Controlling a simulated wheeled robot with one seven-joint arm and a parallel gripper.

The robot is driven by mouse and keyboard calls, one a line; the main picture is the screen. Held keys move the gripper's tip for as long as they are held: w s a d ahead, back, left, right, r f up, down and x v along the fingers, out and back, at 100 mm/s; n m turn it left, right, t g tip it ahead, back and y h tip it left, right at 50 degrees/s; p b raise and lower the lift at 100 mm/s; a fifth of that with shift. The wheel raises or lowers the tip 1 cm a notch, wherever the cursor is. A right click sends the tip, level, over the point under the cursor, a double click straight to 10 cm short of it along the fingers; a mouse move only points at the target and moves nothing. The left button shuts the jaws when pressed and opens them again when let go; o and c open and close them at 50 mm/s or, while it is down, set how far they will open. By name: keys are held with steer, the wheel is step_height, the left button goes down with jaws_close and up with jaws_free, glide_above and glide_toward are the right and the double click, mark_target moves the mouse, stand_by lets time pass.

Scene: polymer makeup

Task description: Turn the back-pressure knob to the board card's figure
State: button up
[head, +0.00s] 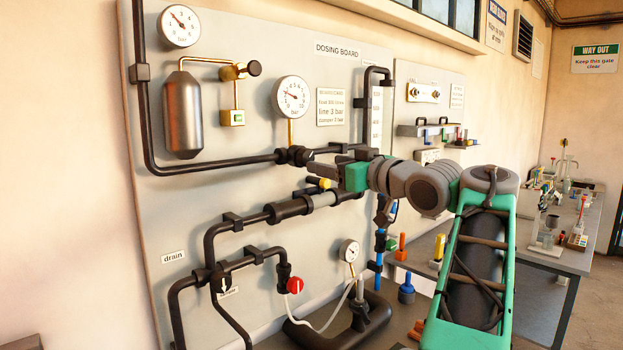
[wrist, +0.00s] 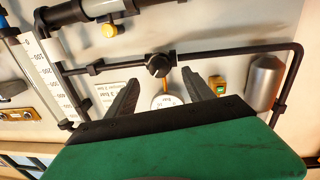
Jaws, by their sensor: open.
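A black knob (head: 295,156) sits on the dark horizontal pipe, below a round bar gauge (head: 291,97) with its needle toward the upper left. No label naming the knob is readable. The board card (head: 330,107) right of the gauge appears to read line 3 bar, damper 2 bar. My gripper (head: 310,174) is open and empty, just right of and below the knob. In the wrist view the knob (wrist: 158,65) appears between the spread fingertips (wrist: 160,72), apparently apart from them. The gauge (wrist: 167,101) is partly hidden there by my gripper.
A second gauge (head: 180,26), a steel damper vessel (head: 183,115) and a brass valve (head: 240,71) are at upper left. A yellow-ended fitting (wrist: 109,30) is on a nearby pipe. A red knob (head: 295,285) and small gauge (head: 349,250) are lower. Pipes surround my gripper.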

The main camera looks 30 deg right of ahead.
mark_target(308, 158)
steer(key=w+p, duration=0.1)
steer(key=w, duration=0.2)
steer(key=w+p, duration=0.1)
steer(key=w, duration=0.3)
steer(key=shift+w+a+r, duration=0.1)
steer(key=shift+w+r, duration=0.1)
steer(key=shift+w, duration=0.05)
steer(key=shift+c, duration=0.5)
jaws_close()
